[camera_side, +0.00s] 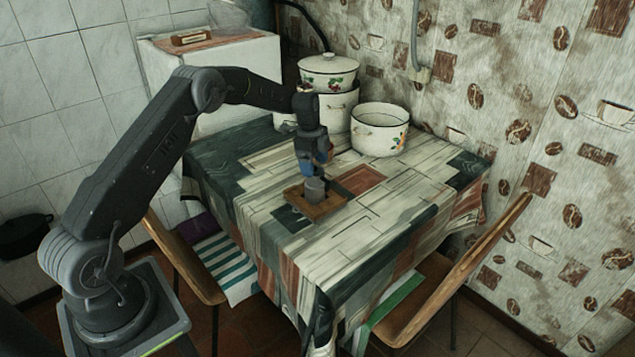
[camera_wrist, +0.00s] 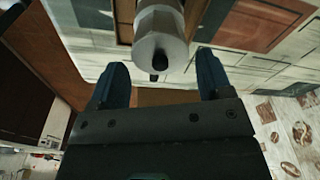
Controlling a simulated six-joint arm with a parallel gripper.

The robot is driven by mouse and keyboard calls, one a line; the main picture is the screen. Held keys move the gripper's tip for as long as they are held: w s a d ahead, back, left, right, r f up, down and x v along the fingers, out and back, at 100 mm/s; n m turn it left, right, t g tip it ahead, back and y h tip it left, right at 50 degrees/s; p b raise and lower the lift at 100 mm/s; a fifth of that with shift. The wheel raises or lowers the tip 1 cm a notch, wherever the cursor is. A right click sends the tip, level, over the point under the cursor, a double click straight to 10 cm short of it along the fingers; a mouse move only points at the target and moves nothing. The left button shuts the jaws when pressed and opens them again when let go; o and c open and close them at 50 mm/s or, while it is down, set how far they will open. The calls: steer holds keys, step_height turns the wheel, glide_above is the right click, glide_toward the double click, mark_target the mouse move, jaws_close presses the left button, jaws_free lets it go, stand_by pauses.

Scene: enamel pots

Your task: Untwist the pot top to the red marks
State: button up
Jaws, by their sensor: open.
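A small grey pot (camera_side: 315,189) stands on a wooden board (camera_side: 328,208) on the table. In the wrist view the grey pot (camera_wrist: 160,28) shows its round top with a dark knob, at the upper middle. My gripper (camera_side: 315,169) is just above the pot in the side view. In the wrist view my gripper (camera_wrist: 161,72) has its two blue fingers spread wide, one to each side of the pot top's lower edge, with a gap on both sides. It holds nothing. I cannot make out any red marks in either view.
White enamel pots, one a lidded pot (camera_side: 328,72) and one an open pot (camera_side: 379,130), stand at the back of the table. A patterned cloth (camera_side: 375,240) covers the table; its front and right are clear. Chairs (camera_side: 455,275) stand at the sides.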

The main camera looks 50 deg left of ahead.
steer(key=shift+r, duration=3.4)
step_height(320, 180, up, 12)
steer(key=a, duration=0.2)
steer(key=s+d+r+n+t, duration=0.1)
steer(key=s+d+r+n, duration=0.2)
steer(key=s+d+r, duration=0.35)
steer(key=s+d+r+n+t+y, duration=0.15)
steer(key=s+d+r+n, duration=0.3)
steer(key=s+d, duration=0.45)
steer(key=s+d+f+n+t, duration=0.1)
steer(key=s+d+f+n, duration=0.2)
steer(key=s, duration=0.7)
steer(key=s+d+f+n+t, duration=0.1)
steer(key=s+d+f+n, duration=0.2)
steer(key=s, duration=0.7)
steer(key=shift+s+f+t, duration=0.2)
steer(key=shift+f+t, duration=0.15)
steer(key=shift+f, duration=0.35)
